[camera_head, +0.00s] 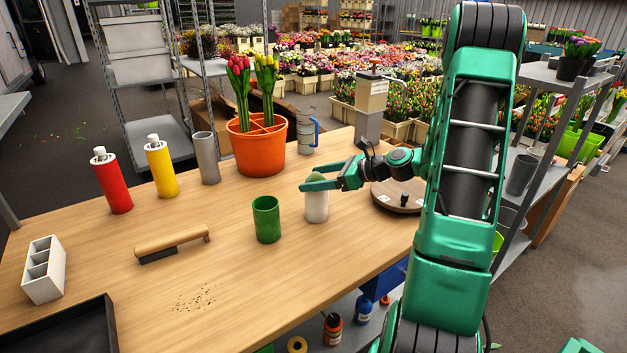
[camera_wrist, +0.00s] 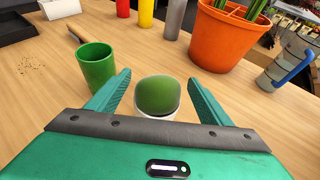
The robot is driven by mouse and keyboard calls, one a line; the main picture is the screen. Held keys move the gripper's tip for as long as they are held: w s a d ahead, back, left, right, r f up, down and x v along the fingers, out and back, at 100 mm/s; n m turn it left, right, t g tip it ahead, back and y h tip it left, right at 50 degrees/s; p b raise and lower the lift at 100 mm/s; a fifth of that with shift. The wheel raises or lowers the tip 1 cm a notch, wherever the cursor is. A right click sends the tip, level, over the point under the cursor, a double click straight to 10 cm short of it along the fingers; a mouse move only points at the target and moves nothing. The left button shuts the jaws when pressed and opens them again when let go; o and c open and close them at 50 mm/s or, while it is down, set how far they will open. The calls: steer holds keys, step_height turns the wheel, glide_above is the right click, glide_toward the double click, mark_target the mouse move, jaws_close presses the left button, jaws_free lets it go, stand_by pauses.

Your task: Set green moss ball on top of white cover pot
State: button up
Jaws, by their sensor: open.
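The green moss ball (camera_wrist: 157,95) sits on top of the white cover pot (camera_head: 316,208), which stands upright on the table. In the head view the top of the moss ball (camera_head: 316,178) shows just above the pot, partly hidden by my gripper. My gripper (camera_head: 311,184) is at the height of the ball. In the wrist view my gripper (camera_wrist: 157,90) is open, with one finger on each side of the ball and a visible gap on both sides. Only a little of the white pot (camera_wrist: 158,117) shows below the ball.
A green cup (camera_head: 266,220) stands left of the white pot. An orange tulip pot (camera_head: 258,152), a grey cylinder (camera_head: 205,160) and a blue-handled jug (camera_head: 306,132) stand behind. A round turntable (camera_head: 396,197) lies to the right.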

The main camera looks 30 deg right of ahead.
steer(key=v, duration=1)
steer(key=shift+s+d+r, duration=0.15)
steer(key=shift+s+d, duration=0.05)
stand_by(0.3)
steer(key=s+a+f+n+g+h, duration=0.3)
steer(key=s+a+n+g, duration=0.5)
steer(key=n, duration=0.4)
steer(key=s+a+r+n+g+h, duration=0.1)
steer(key=s+n, duration=0.4)
steer(key=s, duration=0.5)
steer(key=s+a+r+n+g+h, duration=0.2)
steer(key=s+n, duration=0.3)
steer(key=s, duration=0.5)
steer(key=shift+r+n+h, duration=0.4)
steer(key=shift+r+h, duration=0.05)
steer(key=shift+h, duration=0.25)
